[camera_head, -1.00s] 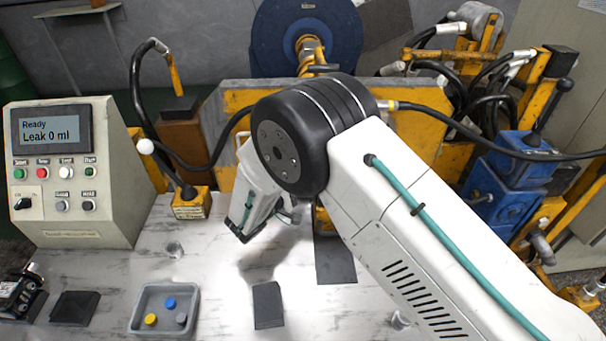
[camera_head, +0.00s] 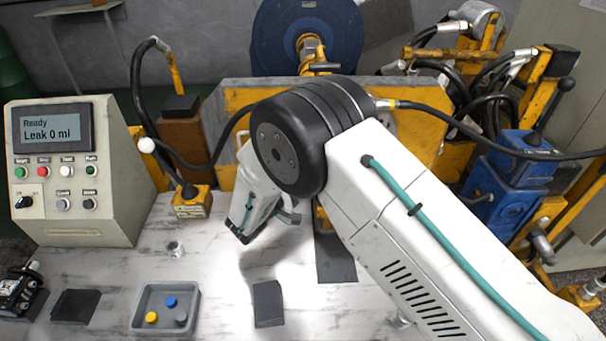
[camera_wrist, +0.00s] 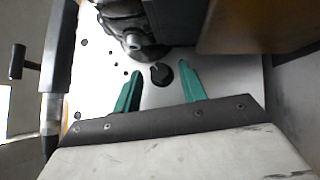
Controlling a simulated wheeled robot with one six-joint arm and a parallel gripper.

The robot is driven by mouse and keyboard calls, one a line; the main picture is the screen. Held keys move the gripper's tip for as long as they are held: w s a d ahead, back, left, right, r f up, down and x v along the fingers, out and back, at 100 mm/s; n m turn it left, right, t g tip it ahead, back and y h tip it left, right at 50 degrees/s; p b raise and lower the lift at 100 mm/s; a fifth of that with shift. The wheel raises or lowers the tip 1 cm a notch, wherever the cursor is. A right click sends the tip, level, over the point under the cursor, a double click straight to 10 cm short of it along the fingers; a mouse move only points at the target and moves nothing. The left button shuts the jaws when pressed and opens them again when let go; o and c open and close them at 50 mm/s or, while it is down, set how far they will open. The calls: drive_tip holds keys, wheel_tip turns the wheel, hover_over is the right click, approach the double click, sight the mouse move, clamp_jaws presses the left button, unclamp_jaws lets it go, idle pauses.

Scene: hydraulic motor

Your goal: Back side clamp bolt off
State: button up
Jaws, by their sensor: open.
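In the wrist view my gripper (camera_wrist: 160,68) is open, its two green fingers apart. A black knob-like piece (camera_wrist: 160,73), which may be the back side clamp bolt, stands on a light metal plate (camera_wrist: 165,95) between the fingertips. I see no clear contact with it, and its depth relative to the fingers is hard to tell. A dark grey cast body (camera_wrist: 125,12), perhaps the motor, is just beyond it at the top. In the head view my arm hides the clamp area, and my fingers cannot be made out.
A T-shaped handle (camera_wrist: 28,62) is at the left of the wrist view, and a brown block (camera_wrist: 250,25) at the upper right. In the head view, a grey tray (camera_head: 137,318) with small caps and a control box (camera_head: 75,215) reading "Leak 0 ml" are at left.

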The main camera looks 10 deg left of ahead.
drive_tip(key=v, duration=0.7)
drive_tip(key=shift+s+a, duration=0.15)
drive_tip(key=shift+s, duration=0.1)
